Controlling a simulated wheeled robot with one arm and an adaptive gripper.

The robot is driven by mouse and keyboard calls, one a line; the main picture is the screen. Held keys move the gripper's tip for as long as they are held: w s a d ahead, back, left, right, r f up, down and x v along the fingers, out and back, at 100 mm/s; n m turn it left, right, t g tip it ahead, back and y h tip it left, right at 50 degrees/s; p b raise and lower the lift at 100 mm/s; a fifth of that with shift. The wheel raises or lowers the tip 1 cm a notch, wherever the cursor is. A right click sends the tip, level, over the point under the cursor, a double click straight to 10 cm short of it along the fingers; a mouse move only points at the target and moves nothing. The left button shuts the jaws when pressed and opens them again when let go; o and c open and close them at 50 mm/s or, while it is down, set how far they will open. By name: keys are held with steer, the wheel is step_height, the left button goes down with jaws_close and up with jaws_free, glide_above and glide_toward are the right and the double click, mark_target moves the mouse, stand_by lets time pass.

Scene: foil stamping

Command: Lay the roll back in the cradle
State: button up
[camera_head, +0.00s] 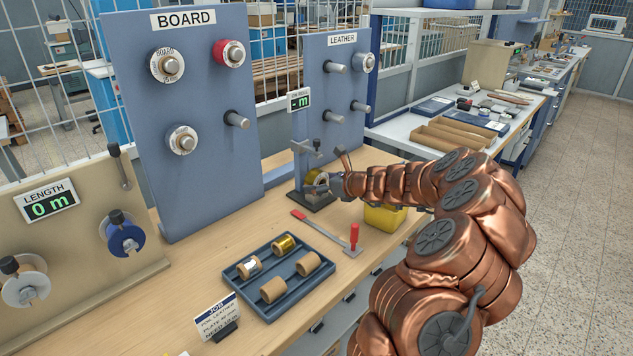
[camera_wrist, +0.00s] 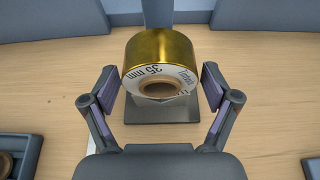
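A gold foil roll (camera_wrist: 160,55) is in the middle of the wrist view, its end marked "35 mm" facing me and a brown core showing. It also shows in the head view (camera_head: 314,179), partly hidden by my gripper. It is at a small dark stand with a base plate (camera_wrist: 135,109); the stand also shows in the head view (camera_head: 318,204). How the roll is supported is hidden. My gripper (camera_wrist: 160,85) is open, one finger on each side of the roll's near end, with gaps visible. It also shows at the stand in the head view (camera_head: 333,184). I cannot tell which fixture is the cradle.
A blue-grey tray (camera_head: 238,286) holds several rolls and cores. A yellow bin (camera_head: 383,217) is behind my arm. BOARD (camera_head: 215,110) and LEATHER (camera_head: 345,80) peg panels stand behind. A job card (camera_head: 217,317) stands in front.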

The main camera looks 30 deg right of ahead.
steer(key=c, duration=1)
steer(key=shift+r, duration=0.1)
steer(key=shift+c, duration=0.2)
